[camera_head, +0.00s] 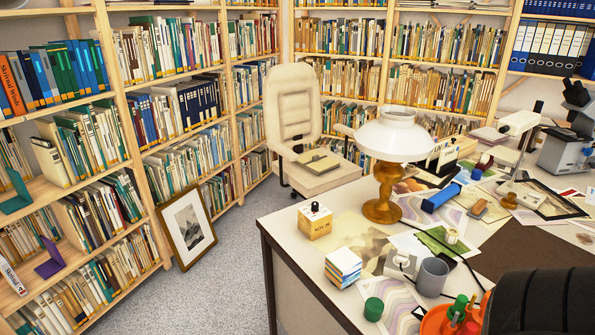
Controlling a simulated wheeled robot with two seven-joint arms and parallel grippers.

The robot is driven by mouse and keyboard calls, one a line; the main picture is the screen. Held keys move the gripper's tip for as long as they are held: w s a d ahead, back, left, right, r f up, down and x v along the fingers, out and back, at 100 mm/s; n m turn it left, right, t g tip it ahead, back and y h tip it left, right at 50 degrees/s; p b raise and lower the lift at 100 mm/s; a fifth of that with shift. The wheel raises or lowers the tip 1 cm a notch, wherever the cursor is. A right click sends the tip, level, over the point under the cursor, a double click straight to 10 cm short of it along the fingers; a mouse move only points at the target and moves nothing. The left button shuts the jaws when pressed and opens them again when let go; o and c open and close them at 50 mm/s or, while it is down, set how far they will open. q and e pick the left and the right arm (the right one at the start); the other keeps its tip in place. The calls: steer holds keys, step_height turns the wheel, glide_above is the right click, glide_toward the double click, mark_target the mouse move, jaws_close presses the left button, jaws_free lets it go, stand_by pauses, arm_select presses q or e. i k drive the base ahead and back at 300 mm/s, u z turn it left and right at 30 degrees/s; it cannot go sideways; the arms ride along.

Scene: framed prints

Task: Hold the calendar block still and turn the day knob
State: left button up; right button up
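The calendar block (315,222) is a small wooden-coloured cube with dark print on its front. It stands upright on the desk (283,222) near the far left corner. A black knob (315,206) sits on its pale top. The print is too small to read surely. Neither my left gripper nor my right gripper is in view, and nothing touches the block.
A striped paper cube (343,267), grey mug (432,277) and green-lidded jar (374,309) are in front. A cream chair (293,110) is behind the desk.

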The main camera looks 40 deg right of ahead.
mark_target(314, 207)
steer(key=i, duration=2.2)
steer(key=z, duration=2.05)
